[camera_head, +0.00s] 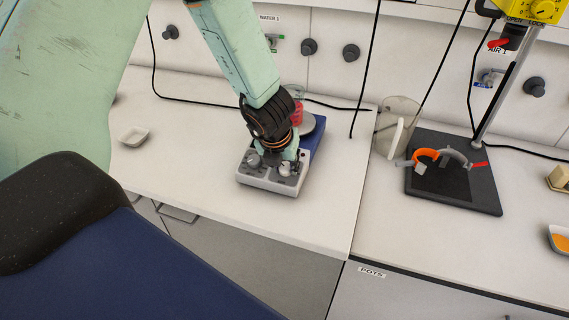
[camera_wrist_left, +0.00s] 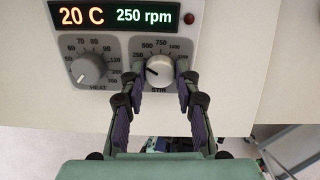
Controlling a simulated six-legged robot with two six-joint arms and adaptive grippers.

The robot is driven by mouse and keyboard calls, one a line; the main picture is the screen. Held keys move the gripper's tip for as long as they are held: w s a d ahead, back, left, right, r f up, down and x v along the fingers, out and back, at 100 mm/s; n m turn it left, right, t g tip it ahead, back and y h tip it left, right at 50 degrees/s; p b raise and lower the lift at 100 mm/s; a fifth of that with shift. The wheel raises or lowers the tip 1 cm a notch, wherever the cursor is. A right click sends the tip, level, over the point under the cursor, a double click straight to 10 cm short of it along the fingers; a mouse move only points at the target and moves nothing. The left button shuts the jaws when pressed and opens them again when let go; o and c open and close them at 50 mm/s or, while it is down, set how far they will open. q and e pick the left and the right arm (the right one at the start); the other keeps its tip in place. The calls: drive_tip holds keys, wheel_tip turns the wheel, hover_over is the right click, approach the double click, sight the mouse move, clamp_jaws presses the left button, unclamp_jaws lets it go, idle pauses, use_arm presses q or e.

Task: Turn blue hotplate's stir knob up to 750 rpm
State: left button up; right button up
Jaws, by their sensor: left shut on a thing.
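The blue hotplate (camera_head: 317,140) stands on the white counter in the head view, its pale control panel (camera_head: 262,183) facing the front edge. In the left wrist view its display (camera_wrist_left: 113,16) reads 20 C and 250 rpm. The stir knob (camera_wrist_left: 159,70) sits at the panel's right, under a scale with 250, 500, 750 and 1000 marks. My left gripper (camera_wrist_left: 160,84) is shut on the stir knob, a finger on either side of it. The heat knob (camera_wrist_left: 90,69) is to the left, untouched. My left wrist hides part of the hotplate in the head view.
A beaker with red liquid (camera_head: 297,108) is at the hotplate, partly behind my wrist. A small white dish (camera_head: 134,136) lies left. A clear jug (camera_head: 396,125) and a dark stand base (camera_head: 453,180) with clamps stand right. Counter around the panel is clear.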

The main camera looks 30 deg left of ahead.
use_arm(q)
clamp_jaws()
drive_tip(key=m+p, duration=0.1)
drive_tip(key=m, duration=0.3)
drive_tip(key=shift+m+h, duration=0.3)
drive_tip(key=shift+m, duration=0.1)
drive_tip(key=m+p, duration=0.1)
drive_tip(key=m, duration=0.2)
drive_tip(key=shift+r+m, duration=0.1)
drive_tip(key=shift+m, duration=0.2)
drive_tip(key=shift+m+p, duration=0.85)
drive_tip(key=shift+m, duration=0.85)
